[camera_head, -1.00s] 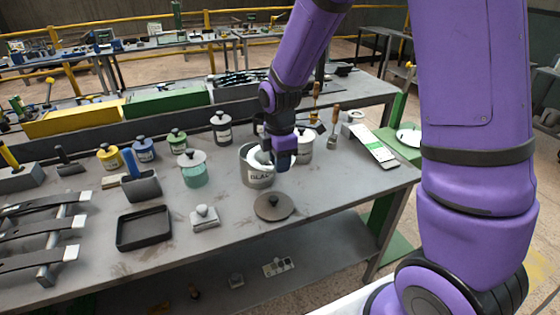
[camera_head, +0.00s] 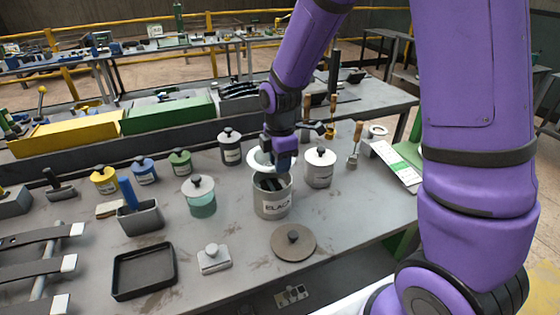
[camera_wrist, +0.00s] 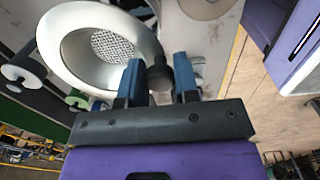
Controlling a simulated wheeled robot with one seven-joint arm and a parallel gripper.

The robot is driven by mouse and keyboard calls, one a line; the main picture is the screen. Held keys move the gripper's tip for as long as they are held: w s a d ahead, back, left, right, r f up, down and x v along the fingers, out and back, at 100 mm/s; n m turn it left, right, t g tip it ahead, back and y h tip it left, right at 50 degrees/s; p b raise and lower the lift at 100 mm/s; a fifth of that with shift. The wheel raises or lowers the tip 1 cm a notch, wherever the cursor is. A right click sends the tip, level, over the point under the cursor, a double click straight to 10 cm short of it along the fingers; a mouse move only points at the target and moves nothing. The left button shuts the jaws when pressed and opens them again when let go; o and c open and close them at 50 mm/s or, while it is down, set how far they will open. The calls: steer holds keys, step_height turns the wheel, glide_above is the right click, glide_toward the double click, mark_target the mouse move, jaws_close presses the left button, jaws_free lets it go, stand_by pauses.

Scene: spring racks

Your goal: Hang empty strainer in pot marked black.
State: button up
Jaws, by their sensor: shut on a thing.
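The pot marked BLACK (camera_head: 272,207) is a grey open can standing on the bench, with dark contents showing at its mouth. The strainer (camera_head: 258,160) is a pale bowl with a rim. It shows above the pot's back rim, apparently clear of it. In the wrist view the strainer (camera_wrist: 70,47) has a mesh bottom with nothing visible on it. My gripper (camera_head: 282,160) is over the pot. In the wrist view my gripper (camera_wrist: 158,78) is shut on the strainer's dark handle, and the bowl lies beyond the fingers to the left. The pot is hard to make out there.
A round brown lid (camera_head: 293,243) lies in front of the pot. A white lidded pot (camera_head: 320,170) stands close on the right, and a teal lidded jar (camera_head: 200,198) on the left. A black tray (camera_head: 144,270) and a grey-knobbed block (camera_head: 214,258) lie nearer the front.

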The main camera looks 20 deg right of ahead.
step_height(320, 180, down, 6)
steer(key=shift+f, duration=0.15)
stand_by(0.6)
steer(key=shift+f, duration=0.55)
stand_by(1.8)
steer(key=o, duration=1.4)
steer(key=shift+c, duration=0.2)
steer(key=shift+r, duration=0.1)
steer(key=shift+r, duration=3.4)
